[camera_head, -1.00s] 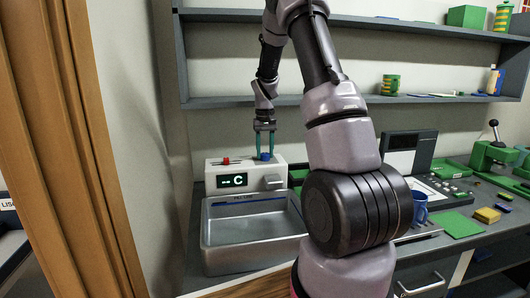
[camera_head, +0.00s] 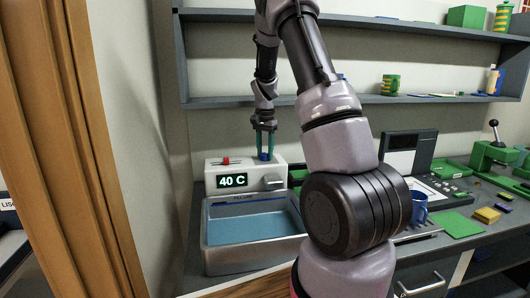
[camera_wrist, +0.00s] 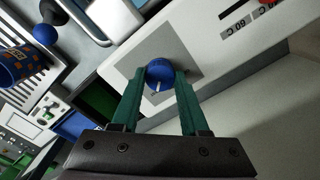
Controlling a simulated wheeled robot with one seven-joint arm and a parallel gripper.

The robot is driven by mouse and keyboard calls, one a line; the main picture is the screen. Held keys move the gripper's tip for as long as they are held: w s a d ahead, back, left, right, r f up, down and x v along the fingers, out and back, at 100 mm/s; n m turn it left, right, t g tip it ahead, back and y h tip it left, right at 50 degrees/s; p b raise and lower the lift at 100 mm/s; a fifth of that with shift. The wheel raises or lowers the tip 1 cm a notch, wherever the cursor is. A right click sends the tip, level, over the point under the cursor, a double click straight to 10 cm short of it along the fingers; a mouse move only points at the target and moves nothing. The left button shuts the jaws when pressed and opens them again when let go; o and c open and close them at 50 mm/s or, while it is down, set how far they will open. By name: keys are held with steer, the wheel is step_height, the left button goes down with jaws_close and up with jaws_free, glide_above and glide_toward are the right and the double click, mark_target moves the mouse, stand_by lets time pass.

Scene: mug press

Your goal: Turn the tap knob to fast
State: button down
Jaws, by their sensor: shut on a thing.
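The blue tap knob (camera_head: 264,157) sits on top of the white tap unit (camera_head: 213,170). In the wrist view the knob (camera_wrist: 160,72) lies between my two green fingertips, on a grey square plate (camera_wrist: 183,48). A pale pointer mark on it faces down, toward my gripper. Any speed labels on the plate are not legible. My gripper (camera_head: 263,147) comes down from above and is shut on the knob. The unit's display (camera_head: 232,180) reads 40 C. Blue water (camera_head: 245,227) stands in the grey basin (camera_head: 222,263) below.
A red slider (camera_head: 226,161) is on the unit left of the knob. A blue mug (camera_head: 419,208) stands on the counter to the right. A green press (camera_head: 495,155) stands farther right. A shelf (camera_head: 235,102) runs along the wall behind my arm.

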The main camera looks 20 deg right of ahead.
mark_target(265, 154)
stand_by(0.4)
steer(key=shift+c, duration=2.1)
jaws_free()
steer(key=shift+r, duration=0.1)
step_height(265, 154, up, 11)
